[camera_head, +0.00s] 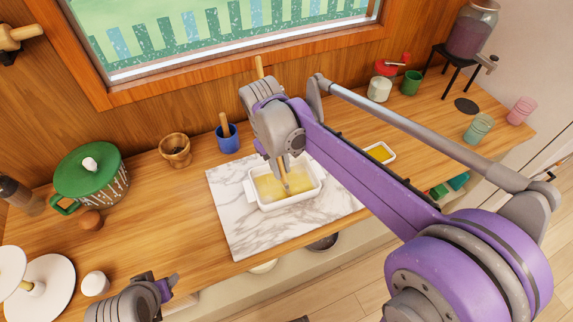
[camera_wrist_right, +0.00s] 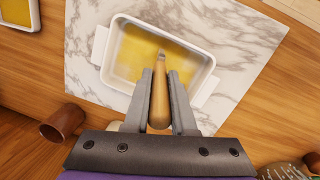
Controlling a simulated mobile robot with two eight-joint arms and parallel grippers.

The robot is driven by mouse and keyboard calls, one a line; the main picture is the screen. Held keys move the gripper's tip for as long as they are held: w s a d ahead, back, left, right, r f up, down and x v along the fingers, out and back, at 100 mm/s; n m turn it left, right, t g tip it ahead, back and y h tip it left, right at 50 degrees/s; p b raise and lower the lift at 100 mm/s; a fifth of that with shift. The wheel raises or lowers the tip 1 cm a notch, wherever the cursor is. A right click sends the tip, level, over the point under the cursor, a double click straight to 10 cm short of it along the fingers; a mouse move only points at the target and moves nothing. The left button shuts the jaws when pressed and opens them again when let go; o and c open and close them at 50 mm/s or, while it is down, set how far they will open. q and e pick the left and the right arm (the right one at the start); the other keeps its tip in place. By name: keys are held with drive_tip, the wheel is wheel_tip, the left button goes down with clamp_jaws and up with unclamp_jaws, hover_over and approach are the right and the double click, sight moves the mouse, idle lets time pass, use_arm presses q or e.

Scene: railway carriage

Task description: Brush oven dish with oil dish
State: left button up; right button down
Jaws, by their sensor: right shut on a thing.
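The white oven dish (camera_head: 292,202) sits on a marble board, its inside floor coated yellow; the right wrist view shows it too (camera_wrist_right: 203,84). My right gripper (camera_head: 282,160) is above the oven dish, shut on the wooden handle of a brush (camera_wrist_right: 159,100). The brush points down into the dish; whether its tip touches the floor is unclear. The small white oil dish (camera_head: 392,157), with yellow oil in it, stands to the right of the board; part of it shows in the right wrist view (camera_wrist_right: 35,20). My left gripper (camera_head: 165,289) is low at the left; its fingers are unclear.
The marble board (camera_head: 232,227) lies on the wooden counter. A blue cup (camera_head: 228,139), a wooden cup (camera_head: 174,150) and a green-lidded pot (camera_head: 90,178) stand left of it. A white jar (camera_head: 379,90), green mug (camera_head: 411,83) and drink dispenser (camera_head: 471,32) stand at the back right.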

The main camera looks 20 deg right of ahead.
drive_tip(key=shift+a, duration=3.15)
drive_tip(key=w+d, duration=0.1)
drive_tip(key=d, duration=0.9)
drive_tip(key=shift+w, duration=0.15)
idle(3.6)
